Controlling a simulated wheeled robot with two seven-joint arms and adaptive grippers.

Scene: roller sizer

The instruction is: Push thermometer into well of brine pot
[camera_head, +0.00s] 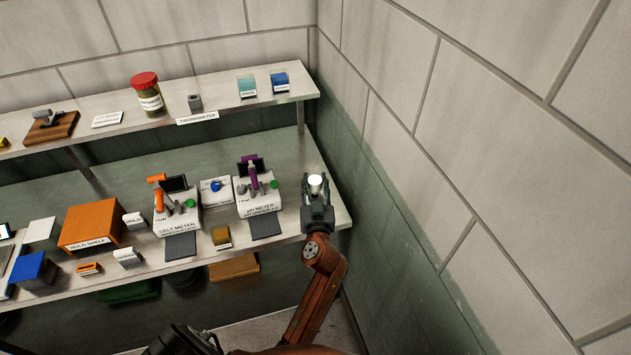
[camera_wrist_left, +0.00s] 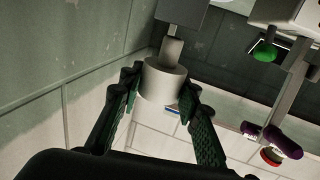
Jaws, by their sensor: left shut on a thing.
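My left gripper (camera_head: 318,186) is at the right end of the lower shelf, beside the wall corner. It is shut on a white cylinder (camera_head: 316,180), whose round top shows between the fingers. In the left wrist view the cylinder (camera_wrist_left: 163,82) sits between the fingertips, with a narrower grey stem (camera_wrist_left: 172,50) beyond it leading to a grey block (camera_wrist_left: 180,12). I cannot tell for certain that this is the thermometer. No pot with a readable brine label shows. A red-lidded jar (camera_head: 149,100) stands on the upper shelf.
The lower shelf (camera_head: 318,165) holds two labelled meters, a purple-armed one (camera_head: 262,203) left of my gripper and an orange-armed one (camera_head: 178,214). A small grey holder (camera_head: 195,102) stands on the upper shelf. The wall (camera_head: 440,190) closes off the right side.

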